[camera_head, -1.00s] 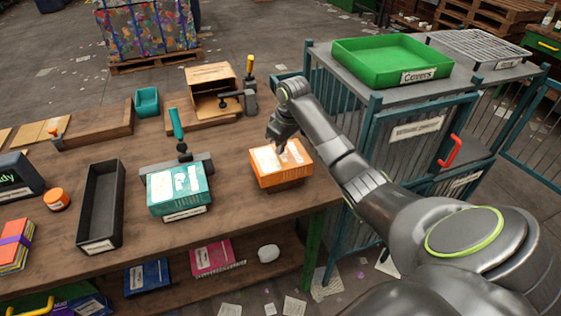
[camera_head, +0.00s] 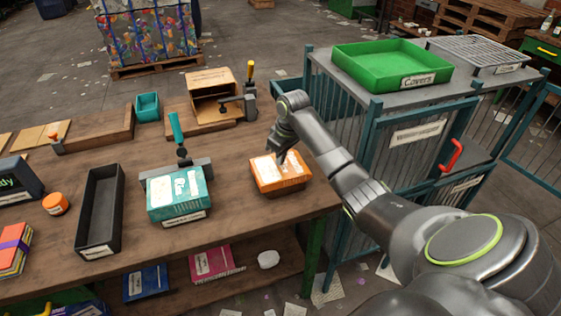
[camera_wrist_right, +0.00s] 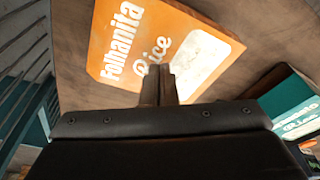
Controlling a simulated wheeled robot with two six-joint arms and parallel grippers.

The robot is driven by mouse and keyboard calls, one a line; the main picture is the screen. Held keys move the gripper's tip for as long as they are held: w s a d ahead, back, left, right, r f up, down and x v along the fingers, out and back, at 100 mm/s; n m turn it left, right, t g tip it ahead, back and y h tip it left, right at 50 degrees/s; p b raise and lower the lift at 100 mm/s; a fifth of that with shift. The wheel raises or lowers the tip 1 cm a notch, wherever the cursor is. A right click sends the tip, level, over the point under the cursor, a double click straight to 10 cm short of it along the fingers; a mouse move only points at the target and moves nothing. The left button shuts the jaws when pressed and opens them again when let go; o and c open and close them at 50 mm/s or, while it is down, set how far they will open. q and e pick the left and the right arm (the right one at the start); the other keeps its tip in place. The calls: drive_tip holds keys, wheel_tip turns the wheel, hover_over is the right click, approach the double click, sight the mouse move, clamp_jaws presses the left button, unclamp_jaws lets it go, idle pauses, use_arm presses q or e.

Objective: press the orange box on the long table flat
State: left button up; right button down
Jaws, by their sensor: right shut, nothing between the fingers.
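The orange box (camera_head: 268,186) lies on the long table (camera_head: 225,215) near its right end. It looks low and slightly tilted, with white labels on top. In the right wrist view its printed face (camera_wrist_right: 115,45) is large and close, showing the words "Folhanita Rice". My right gripper (camera_head: 282,157) points down at the top of the box, its fingertips at or very near the surface. It is shut and empty; its fingers (camera_wrist_right: 160,75) overlap the box face in the wrist view. Exact contact is hard to tell. My left gripper is not in view.
A teal box (camera_head: 178,203) with a clamp-like holder stands left of the orange box. A black tray (camera_head: 99,210) is farther left. An open cardboard box (camera_head: 212,85) stands behind. A blue cage (camera_head: 400,160) carrying a green tray (camera_head: 392,65) is at the right.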

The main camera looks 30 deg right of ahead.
sight(281, 168)
drive_tip(key=shift+w+f, duration=0.1)
drive_tip(key=shift+f, duration=0.15)
drive_tip(key=shift+s+f, duration=0.2)
drive_tip(key=shift+f, duration=0.25)
drive_tip(key=shift+w+f, duration=0.15)
drive_tip(key=shift+w, duration=0.05)
drive_tip(key=shift+r+p, duration=0.45)
drive_tip(key=shift+r, duration=0.3)
wheel_tip(281, 168, up, 8)
drive_tip(key=p, duration=0.9)
drive_tip(key=shift+s+f, duration=0.1)
drive_tip(key=shift+f, duration=0.1)
